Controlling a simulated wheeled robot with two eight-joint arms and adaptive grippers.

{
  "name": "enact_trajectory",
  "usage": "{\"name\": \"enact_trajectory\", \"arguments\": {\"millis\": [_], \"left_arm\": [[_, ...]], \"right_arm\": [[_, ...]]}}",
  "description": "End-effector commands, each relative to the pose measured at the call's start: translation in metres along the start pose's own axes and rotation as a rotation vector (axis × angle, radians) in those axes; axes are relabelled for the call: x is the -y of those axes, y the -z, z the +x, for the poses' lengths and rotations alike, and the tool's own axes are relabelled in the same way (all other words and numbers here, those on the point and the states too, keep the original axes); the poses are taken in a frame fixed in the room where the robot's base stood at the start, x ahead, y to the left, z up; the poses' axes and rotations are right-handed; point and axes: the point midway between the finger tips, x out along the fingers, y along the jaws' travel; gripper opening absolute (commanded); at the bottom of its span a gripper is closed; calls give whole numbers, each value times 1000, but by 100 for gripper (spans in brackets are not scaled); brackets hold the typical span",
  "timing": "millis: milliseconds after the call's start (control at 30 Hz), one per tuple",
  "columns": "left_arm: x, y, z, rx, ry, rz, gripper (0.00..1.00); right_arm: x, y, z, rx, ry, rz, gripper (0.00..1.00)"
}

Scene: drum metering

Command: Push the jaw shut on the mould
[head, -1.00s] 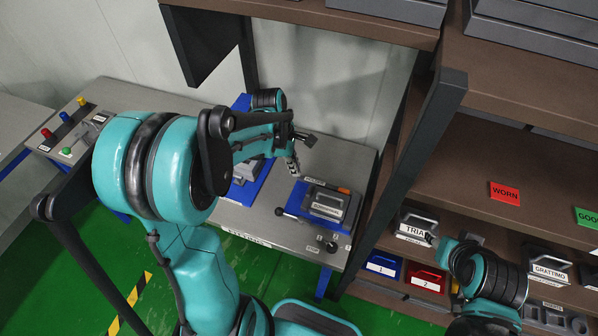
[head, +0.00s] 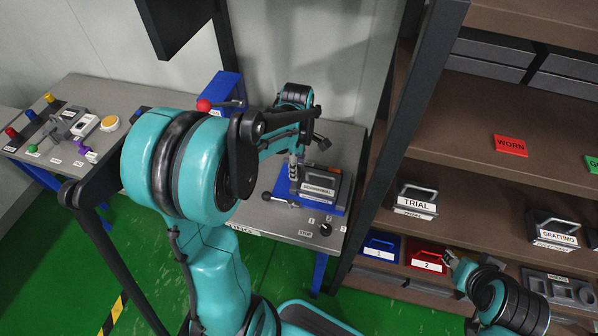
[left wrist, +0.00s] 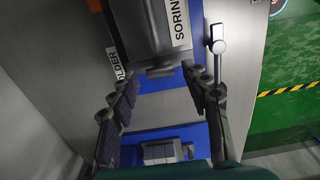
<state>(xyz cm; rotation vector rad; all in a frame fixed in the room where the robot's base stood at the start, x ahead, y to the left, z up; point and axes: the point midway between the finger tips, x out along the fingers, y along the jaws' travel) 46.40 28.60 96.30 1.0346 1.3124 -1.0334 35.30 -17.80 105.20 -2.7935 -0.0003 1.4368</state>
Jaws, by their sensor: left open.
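A dark grey mould (head: 337,186) with a white label sits on a blue fixture (head: 322,209) on the grey bench. In the left wrist view the mould (left wrist: 147,28) fills the top, with part of its label readable. I cannot clearly tell the jaw apart from the mould and fixture. My left gripper (head: 296,172) is over the left end of the mould, pointing down. In the left wrist view its fingers (left wrist: 160,82) are spread, with nothing between them. I cannot tell whether they touch the mould. My right gripper (head: 452,260) is beside the red bin; its fingers are unclear.
A black-knobbed lever (head: 267,198) sticks out at the fixture's left. Another blue fixture (head: 226,86) with a red ball knob stands behind my left arm. A shelf rack stands right, with a TRIAL block (head: 416,202), a blue bin (head: 380,246) and a red bin (head: 426,256).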

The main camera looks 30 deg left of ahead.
Motion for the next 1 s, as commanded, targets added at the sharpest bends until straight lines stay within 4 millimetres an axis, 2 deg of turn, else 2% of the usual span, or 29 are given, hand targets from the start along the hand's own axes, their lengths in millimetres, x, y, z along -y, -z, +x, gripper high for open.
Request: {"name": "enact_trajectory", "arguments": {"millis": [33,133,467,633,667,1000], "left_arm": [[0,0,8,0,0,0,48],[0,0,16,0,0,0,48],[0,0,19,1,0,0,48],[0,0,19,1,0,0,3],[0,0,19,1,0,0,0],[0,-3,19,1,0,0,0]], "right_arm": [[0,-2,4,0,0,0,40],[0,-4,5,0,0,0,40],[0,-4,5,0,0,0,40],[0,-4,6,0,0,0,40],[0,-4,6,0,0,0,40],[0,-4,5,0,0,0,40]]}}
